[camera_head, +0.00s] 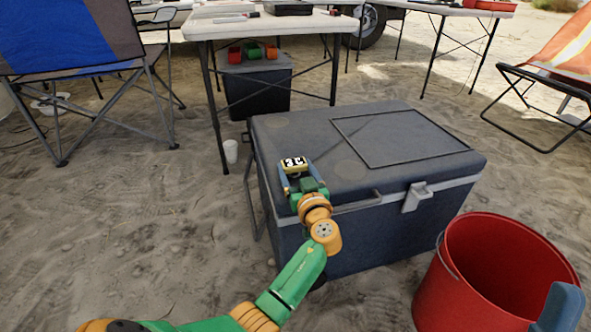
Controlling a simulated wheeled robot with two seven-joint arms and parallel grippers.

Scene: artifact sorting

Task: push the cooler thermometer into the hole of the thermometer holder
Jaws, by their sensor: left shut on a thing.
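The cooler (300,135) is a large dark blue-grey box with a closed lid, standing on the sand. The cooler thermometer (293,163), small with a yellow edge and a black-and-white display, is at the left part of the lid. My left gripper (295,175) is shut on it, one finger on each side. I cannot make out the thermometer holder or its hole; the thermometer and gripper cover that spot. I cannot tell how deep the thermometer sits. Part of my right gripper (562,308) shows at the lower right edge, in front of the red bucket.
A red bucket (462,250) stands right of the cooler, close to its front. A white folding table (265,27) and a second dark cooler (258,90) are behind. A white cup (231,151) stands on the sand. Camp chairs flank the scene. The sand at left is clear.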

